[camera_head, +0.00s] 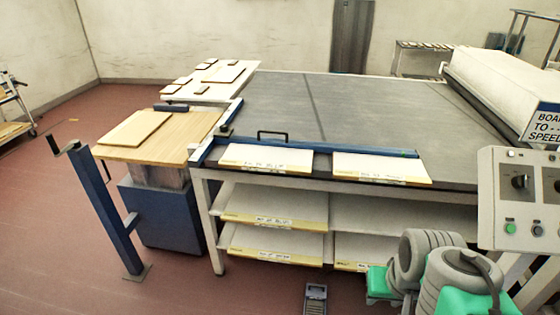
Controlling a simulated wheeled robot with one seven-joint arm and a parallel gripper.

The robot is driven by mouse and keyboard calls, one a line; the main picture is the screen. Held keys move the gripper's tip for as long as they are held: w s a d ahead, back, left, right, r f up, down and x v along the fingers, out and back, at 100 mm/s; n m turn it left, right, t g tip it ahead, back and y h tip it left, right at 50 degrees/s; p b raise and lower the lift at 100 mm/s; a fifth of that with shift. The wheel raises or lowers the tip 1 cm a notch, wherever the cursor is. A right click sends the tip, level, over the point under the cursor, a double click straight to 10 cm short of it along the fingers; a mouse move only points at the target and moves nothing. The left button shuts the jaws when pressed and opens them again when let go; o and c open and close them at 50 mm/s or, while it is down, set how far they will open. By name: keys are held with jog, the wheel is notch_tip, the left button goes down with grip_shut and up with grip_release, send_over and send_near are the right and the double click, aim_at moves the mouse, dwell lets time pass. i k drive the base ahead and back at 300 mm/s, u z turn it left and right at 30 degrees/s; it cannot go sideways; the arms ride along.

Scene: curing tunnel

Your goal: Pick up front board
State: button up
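Two flat pale boards with yellow edges and paper labels lie along the near edge of the large grey table (290,100). One is the left board (265,154); the other is the right board (378,165). A plain wooden board (134,128) lies on the wooden-topped stand at the left. The labels are too small to read, and I cannot tell which board is called the front board. Grey and green parts of my own arm show at the bottom right, apart from the boards. My gripper's fingertips are not visible.
A blue rail (350,149) with a black handle runs behind the two boards. Shelves below hold more labelled boards (272,216). A blue crank post (108,210) stands at front left. A control box (520,198) and a white machine hood (495,88) are at right. Red floor is open at left.

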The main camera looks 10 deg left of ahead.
aim_at(258, 159)
jog(key=z, duration=0.05)
jog(key=i, duration=1.15)
jog(key=u, duration=2.85)
